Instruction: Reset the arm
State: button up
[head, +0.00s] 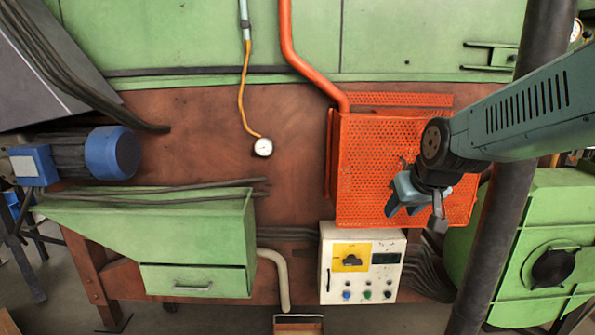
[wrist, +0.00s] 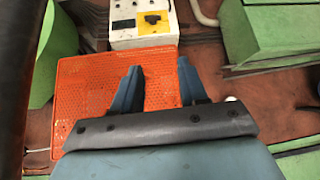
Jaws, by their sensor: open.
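My gripper (head: 409,208) hangs at the end of my arm in the head view, in front of the lower part of an orange perforated guard (head: 375,160). In the wrist view its two blue fingers (wrist: 157,88) are spread apart with nothing between them. The orange guard (wrist: 85,95) shows behind and to the left of the fingers there. My gripper appears apart from the guard, but the gap cannot be judged. My arm comes in from the right edge of the head view.
A white control box (head: 335,285) with a yellow switch plate stands below the guard. A dark vertical pipe (head: 497,235) runs close to my arm. Green housing (head: 560,205) stands right.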

jog(key=s+d+r+m+g, duration=0.1)
jog(key=s+r, duration=0.2)
jog(key=s, duration=1.1)
jog(key=shift+d+r+g+h, duration=0.2)
jog(key=shift+g+h, duration=0.1)
jog(key=shift+h, duration=0.1)
jog(key=shift+s, duration=0.1)
jog(key=shift+c, duration=0.4)
